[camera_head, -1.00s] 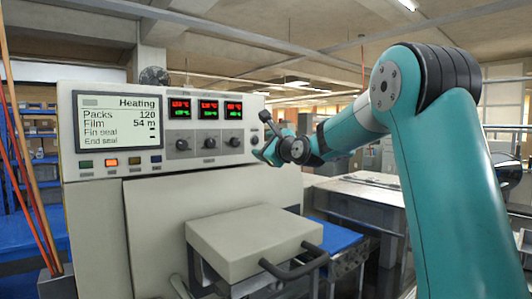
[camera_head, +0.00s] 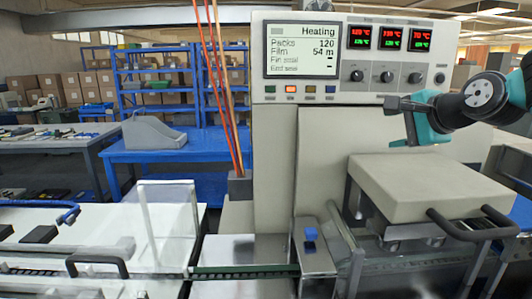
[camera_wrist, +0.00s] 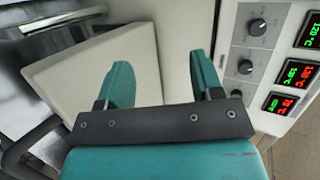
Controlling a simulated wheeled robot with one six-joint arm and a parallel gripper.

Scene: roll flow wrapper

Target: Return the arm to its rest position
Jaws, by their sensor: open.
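My gripper (camera_wrist: 163,82) is open and empty in the wrist view, its two teal fingers spread apart. Behind the fingers lie the machine's pale cover and its control panel. In the head view my gripper (camera_head: 405,125) hangs at the right, in front of the panel's lower right part and above the cover. Most of my arm is outside the head view, to the right.
The wrapper cabinet (camera_head: 275,160) has a screen reading Heating (camera_head: 301,50) and red and green displays. The pale cover (camera_head: 430,187) has a black handle (camera_head: 470,222). A blue table (camera_head: 170,152), shelves and a conveyor (camera_head: 240,271) are at left.

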